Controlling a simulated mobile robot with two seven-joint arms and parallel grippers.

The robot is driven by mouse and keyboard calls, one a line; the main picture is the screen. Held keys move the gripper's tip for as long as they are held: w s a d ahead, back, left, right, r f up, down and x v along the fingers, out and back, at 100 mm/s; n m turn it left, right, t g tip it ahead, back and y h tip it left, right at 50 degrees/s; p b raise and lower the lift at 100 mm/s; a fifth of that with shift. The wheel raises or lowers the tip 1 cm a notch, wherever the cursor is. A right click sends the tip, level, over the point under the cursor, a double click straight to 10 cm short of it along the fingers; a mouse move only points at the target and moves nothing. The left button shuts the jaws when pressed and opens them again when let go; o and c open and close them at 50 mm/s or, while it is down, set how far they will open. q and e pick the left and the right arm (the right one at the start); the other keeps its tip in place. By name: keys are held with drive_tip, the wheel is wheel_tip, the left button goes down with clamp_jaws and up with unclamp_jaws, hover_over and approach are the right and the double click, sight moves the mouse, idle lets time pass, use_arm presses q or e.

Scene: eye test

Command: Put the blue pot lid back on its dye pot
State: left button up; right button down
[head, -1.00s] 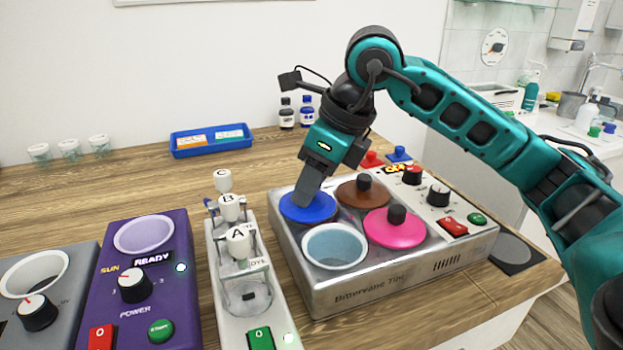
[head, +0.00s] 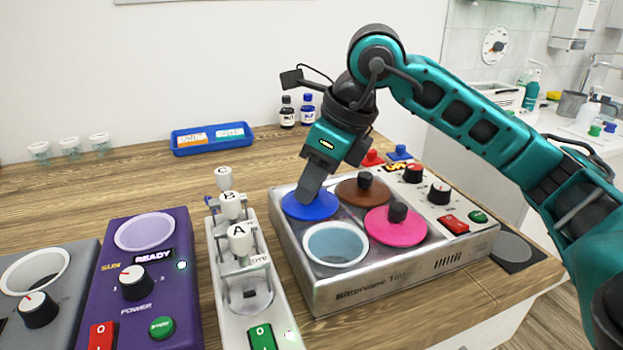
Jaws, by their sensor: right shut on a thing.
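The blue pot lid (head: 322,210) lies over the back left well of the metal dye bath unit (head: 375,287). It looks level and flush, but I cannot tell whether it is fully seated. My right gripper (head: 308,198) comes down on it from above and is shut on its knob, which the fingers hide. The front left dye pot (head: 335,244) is uncovered and shows bluish liquid. A brown lid (head: 350,193) covers the back right pot, and a pink lid (head: 396,232) covers the front right pot. My left gripper is not in view.
A white dispenser (head: 233,240) with several knobs stands close to the left of the unit. A purple device (head: 140,285) stands farther left. A blue tray (head: 205,148) and two small bottles (head: 297,112) are behind. Bare wood (head: 120,185) lies at the back left.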

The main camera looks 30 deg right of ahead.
drive_tip(key=shift+s+d+f, duration=0.15)
drive_tip(key=shift+f, duration=0.15)
drive_tip(key=c, duration=1.2)
unclamp_jaws()
drive_tip(key=o, duration=0.3)
drive_tip(key=shift+o, duration=0.6)
drive_tip(key=shift+o, duration=0.9)
drive_tip(key=shift+r, duration=0.1)
